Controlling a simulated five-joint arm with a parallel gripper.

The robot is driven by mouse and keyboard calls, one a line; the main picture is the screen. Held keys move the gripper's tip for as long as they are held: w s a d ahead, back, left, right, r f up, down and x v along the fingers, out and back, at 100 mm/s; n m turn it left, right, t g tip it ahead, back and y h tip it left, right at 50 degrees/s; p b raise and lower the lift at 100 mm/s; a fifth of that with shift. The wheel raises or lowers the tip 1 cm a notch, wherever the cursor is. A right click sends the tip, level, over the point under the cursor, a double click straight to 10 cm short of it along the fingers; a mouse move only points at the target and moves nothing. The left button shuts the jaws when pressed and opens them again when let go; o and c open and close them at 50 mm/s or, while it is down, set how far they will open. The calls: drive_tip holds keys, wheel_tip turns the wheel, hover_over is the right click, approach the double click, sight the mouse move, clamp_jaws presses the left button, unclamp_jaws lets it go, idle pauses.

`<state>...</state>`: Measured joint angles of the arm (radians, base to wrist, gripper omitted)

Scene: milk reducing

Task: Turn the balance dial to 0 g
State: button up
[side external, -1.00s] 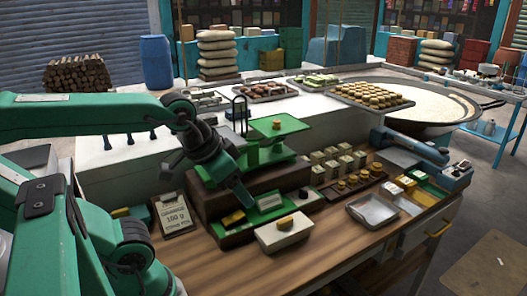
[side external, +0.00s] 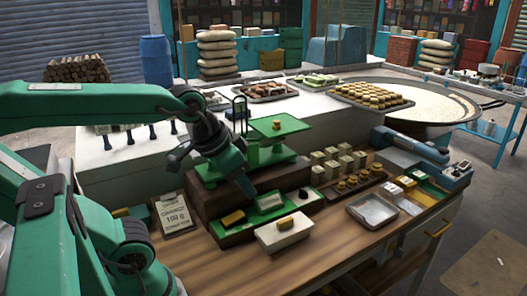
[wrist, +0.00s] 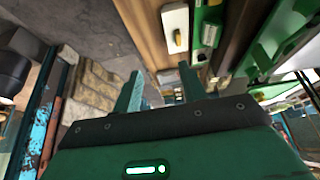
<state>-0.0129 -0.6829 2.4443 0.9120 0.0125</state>
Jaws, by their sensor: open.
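The green balance (side external: 268,152) stands on a dark brown stepped base (side external: 209,203), with a flat green pan (side external: 277,126) on top. My gripper (side external: 250,194) is in front of the balance, above a green panel with a pale strip (side external: 270,202). In the wrist view my gripper (wrist: 160,84) has its two fingers apart with nothing held between them. A white box with a yellow knob-like piece (side external: 284,234) sits just in front; it also shows in the wrist view (wrist: 174,22). I cannot make out a dial or its reading.
A clipboard card (side external: 174,216) with a gram figure stands at the left. Small pale blocks (side external: 333,164) and a metal tray (side external: 372,210) lie to the right. The wooden table (side external: 325,238) is bare along its front edge.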

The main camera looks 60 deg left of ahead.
drive_tip(key=w+a+r+g, duration=0.2)
drive_tip(key=w, duration=0.7)
drive_tip(key=g, duration=0.3)
hover_over(304, 194)
wheel_tip(304, 194, down, 13)
drive_tip(key=shift+w+a+f, duration=0.5)
drive_tip(key=shift+w+f, duration=0.05)
drive_tip(key=shift+f, duration=0.1)
drive_tip(key=shift+f, duration=0.15)
drive_tip(key=shift+f, duration=3.75)
drive_tip(key=c, duration=0.7)
